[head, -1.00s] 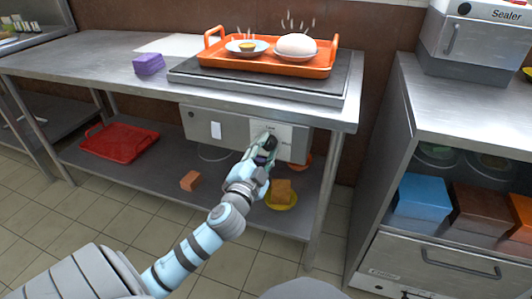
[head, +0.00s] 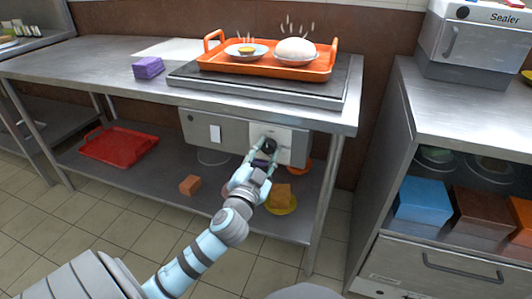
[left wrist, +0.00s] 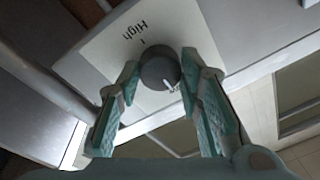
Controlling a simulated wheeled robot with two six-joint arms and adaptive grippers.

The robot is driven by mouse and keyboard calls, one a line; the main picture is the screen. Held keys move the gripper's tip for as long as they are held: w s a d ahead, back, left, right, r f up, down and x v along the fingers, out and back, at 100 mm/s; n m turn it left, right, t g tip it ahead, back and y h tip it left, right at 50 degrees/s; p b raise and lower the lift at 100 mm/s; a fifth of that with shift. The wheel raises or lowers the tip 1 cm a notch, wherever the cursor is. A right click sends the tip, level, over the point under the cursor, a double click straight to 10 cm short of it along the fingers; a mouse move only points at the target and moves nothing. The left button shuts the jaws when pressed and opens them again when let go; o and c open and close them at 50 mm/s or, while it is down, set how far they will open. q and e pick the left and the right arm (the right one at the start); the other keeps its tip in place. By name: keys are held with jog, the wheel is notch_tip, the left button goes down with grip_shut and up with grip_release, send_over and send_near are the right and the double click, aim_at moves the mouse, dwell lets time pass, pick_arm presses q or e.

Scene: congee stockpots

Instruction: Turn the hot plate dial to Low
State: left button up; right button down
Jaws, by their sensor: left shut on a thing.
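The dial (head: 269,145) is a dark round knob on a white label plate (head: 286,142) on the front of the grey control box under the table. My left gripper (head: 262,156) reaches it from below, with its fingers on either side. In the left wrist view the dial (left wrist: 160,69) sits between the two green fingers, and my left gripper (left wrist: 160,74) is shut on it. The word "High" (left wrist: 132,30) reads above the knob; the knob's white mark is at its lower edge, away from that word. Other label words are hidden or unreadable. My right gripper is not in view.
The hot plate (head: 187,73) on the table bears an orange tray (head: 262,68) with two steaming dishes. A white switch (head: 215,133) is left of the dial.

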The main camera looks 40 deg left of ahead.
pick_arm(q)
jog(key=o, duration=1.2)
jog(key=shift+c, duration=0.2)
jog(key=shift+s, duration=0.1)
jog(key=v, duration=1.2)
